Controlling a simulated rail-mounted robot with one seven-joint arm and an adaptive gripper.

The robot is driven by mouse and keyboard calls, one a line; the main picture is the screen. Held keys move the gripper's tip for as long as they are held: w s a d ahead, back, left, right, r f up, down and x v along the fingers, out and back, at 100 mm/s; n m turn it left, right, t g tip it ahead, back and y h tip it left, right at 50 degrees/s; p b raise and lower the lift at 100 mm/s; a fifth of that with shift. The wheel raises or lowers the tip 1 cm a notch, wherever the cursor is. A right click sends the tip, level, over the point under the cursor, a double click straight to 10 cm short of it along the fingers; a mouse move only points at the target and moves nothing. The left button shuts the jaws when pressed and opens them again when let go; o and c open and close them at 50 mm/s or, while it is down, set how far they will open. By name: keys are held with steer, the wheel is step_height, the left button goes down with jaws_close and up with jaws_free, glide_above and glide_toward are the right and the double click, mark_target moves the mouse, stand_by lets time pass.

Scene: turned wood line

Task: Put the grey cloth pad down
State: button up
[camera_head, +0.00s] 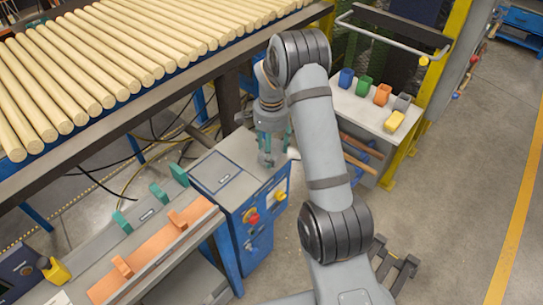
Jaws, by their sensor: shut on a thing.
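My gripper (267,148) points down above the grey top of the blue control cabinet (236,198), near its back right part. It is shut on a small grey thing at its fingertips, which looks like the grey cloth pad (266,160). My own wrist and fingers hide part of it. I cannot tell whether the pad touches the cabinet top or hangs just above it. A dark-outlined rectangle (215,172) is marked on the cabinet top, to the left of my gripper, and looks bare.
A light shelf (362,112) at the right carries blue, green, orange, grey and yellow items. Wooden rods (110,60) fill the rack at upper left. A bench (150,245) with teal and orange holders stands at lower left. Red and yellow buttons (252,217) are on the cabinet front.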

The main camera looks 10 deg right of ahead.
steer(key=shift+f+p, duration=0.35)
steer(key=shift+f, duration=1.6)
steer(key=o, duration=1.4)
steer(key=shift+o, duration=0.2)
steer(key=shift+r, duration=0.1)
step_height(320, 180, up, 12)
steer(key=shift+f, duration=0.1)
step_height(320, 180, down, 12)
steer(key=shift+s+r, duration=0.1)
steer(key=shift+r, duration=0.15)
steer(key=r, duration=0.2)
steer(key=r+b, duration=0.1)
steer(key=r, duration=0.1)
steer(key=shift+s+d, duration=0.15)
steer(key=shift+s, duration=0.05)
steer(key=shift+s+d+r, duration=0.25)
steer(key=shift+s, duration=0.15)
